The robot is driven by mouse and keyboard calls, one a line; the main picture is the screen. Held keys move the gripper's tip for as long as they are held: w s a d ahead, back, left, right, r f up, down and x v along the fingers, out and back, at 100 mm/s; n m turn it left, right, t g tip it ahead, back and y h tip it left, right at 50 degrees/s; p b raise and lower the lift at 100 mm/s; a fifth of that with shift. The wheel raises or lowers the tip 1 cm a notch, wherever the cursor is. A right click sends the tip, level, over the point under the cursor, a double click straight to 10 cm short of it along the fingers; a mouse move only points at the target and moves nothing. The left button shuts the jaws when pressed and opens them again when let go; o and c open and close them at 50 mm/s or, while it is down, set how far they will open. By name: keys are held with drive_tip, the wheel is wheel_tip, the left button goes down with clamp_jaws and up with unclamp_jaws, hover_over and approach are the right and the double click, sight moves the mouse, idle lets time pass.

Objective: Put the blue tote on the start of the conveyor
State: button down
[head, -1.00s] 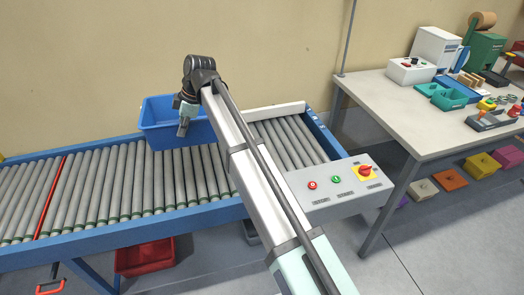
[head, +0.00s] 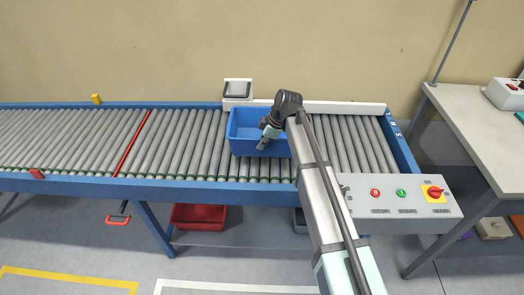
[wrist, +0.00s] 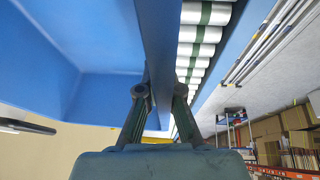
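The blue tote (head: 245,146) is over the rollers of the conveyor (head: 185,150), left of its right end, in the head view. It looks level and empty where I see inside. I cannot tell whether its base touches the rollers. My gripper (head: 262,144) is at the tote's near wall. In the wrist view my gripper (wrist: 160,95) has one finger on each side of the blue tote wall (wrist: 158,40), closed in on it. The tote's right part is hidden behind my arm in the head view.
A control panel (head: 395,205) is at the conveyor's front right corner. A white guard (head: 350,107) and a small device (head: 238,89) line the back edge. A red line (head: 132,142) crosses the rollers at left. A table (head: 470,125) stands at right. Rollers right of my arm are clear.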

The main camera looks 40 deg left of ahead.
drive_tip(key=shift+f+p, duration=0.3)
drive_tip(key=shift+f, duration=2)
drive_tip(key=c, duration=1.3)
unclamp_jaws()
drive_tip(key=b+v, duration=0.1)
drive_tip(key=v, duration=1.1)
drive_tip(key=shift+b, duration=0.4)
